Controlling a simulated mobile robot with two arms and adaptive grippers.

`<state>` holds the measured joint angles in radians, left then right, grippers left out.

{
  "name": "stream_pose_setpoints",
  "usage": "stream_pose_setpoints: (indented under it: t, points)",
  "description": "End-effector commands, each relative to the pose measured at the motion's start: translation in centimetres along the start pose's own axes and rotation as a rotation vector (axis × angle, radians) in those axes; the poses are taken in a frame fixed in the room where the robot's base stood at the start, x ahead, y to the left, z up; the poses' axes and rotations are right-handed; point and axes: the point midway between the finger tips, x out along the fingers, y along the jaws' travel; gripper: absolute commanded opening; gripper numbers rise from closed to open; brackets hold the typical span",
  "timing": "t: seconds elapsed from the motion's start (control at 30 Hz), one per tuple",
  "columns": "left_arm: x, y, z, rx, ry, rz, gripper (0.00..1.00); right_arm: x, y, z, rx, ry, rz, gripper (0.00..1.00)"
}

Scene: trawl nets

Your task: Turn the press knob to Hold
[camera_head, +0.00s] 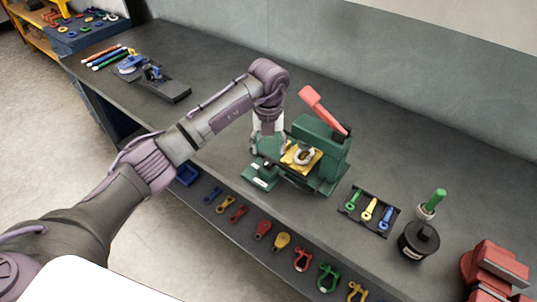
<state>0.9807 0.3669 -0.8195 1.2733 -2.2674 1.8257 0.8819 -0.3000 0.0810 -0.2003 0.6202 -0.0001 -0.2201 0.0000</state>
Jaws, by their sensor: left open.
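A green press (319,149) with a raised red lever (318,108) stands on the dark bench, a yellow plate (301,158) and a metal ring on its front. A small green box (261,176) with a pale label sits at its front left. It may carry the knob, but the knob and its setting are too small to make out. My left gripper (262,149) is open and points down beside the press's left side, just behind the green box. Its fingertips are partly hidden, and I cannot tell whether they touch anything. My right gripper is not in view.
A black tray (348,210) of coloured parts, a green-handled tool (432,203) and a black canister (418,241) stand to the right. A red object (494,271) is at the lower right. Coloured fittings hang along the bench's front. The bench behind the press is clear.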

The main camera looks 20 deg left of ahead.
Motion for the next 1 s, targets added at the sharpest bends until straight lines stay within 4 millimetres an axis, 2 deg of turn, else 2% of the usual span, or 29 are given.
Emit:
stream_pose_setpoints:
  t: [0.1,0.3,0.7,1.0]
  points:
    - [2.1,0.0,-0.1,-0.001,0.005,0.0,0.61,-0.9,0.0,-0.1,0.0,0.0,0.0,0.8]
    - [4.7,-0.1,-0.1,0.0,0.003,-0.002,0.61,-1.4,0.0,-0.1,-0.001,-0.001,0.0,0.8]
    - [5.5,-0.1,0.0,0.001,-0.001,-0.002,0.61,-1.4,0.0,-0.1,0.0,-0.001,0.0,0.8]
    - [5.5,-0.1,0.0,0.001,0.0,-0.002,0.11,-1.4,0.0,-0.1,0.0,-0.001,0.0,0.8]
